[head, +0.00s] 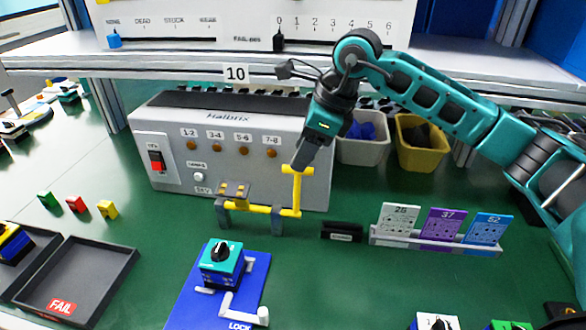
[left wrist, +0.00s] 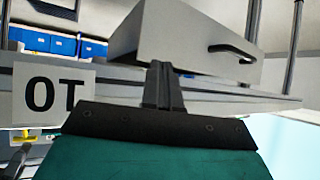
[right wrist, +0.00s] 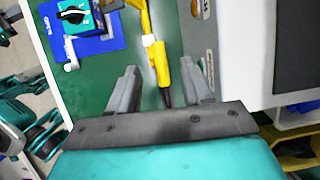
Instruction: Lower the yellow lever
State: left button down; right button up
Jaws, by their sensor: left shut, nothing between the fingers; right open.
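The yellow lever (head: 297,192) stands upright at the right end of a yellow shaft (head: 252,208), with a short crossbar handle at its top. The shaft sits in grey brackets in front of the grey Halbrix box. My right gripper (head: 302,164) is just above the handle, pointing down. In the right wrist view its fingers are spread, with yellow lever parts (right wrist: 158,62) showing at and between the tips. I cannot tell whether they touch. My left gripper (left wrist: 163,85) is shut and empty, away from the lever, and out of the head view.
The grey Halbrix box (head: 235,165) stands directly behind the lever. A blue LOCK base with a teal rotary switch (head: 222,256) is in front. A card rack (head: 435,243) is at right, a FAIL tray (head: 85,275) at left. A shelf (head: 170,65) runs above.

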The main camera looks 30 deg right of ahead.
aim_at(292, 174)
jog(key=x, duration=0.6)
jog(key=shift+c, duration=0.2)
grip_shut()
dwell(0.4)
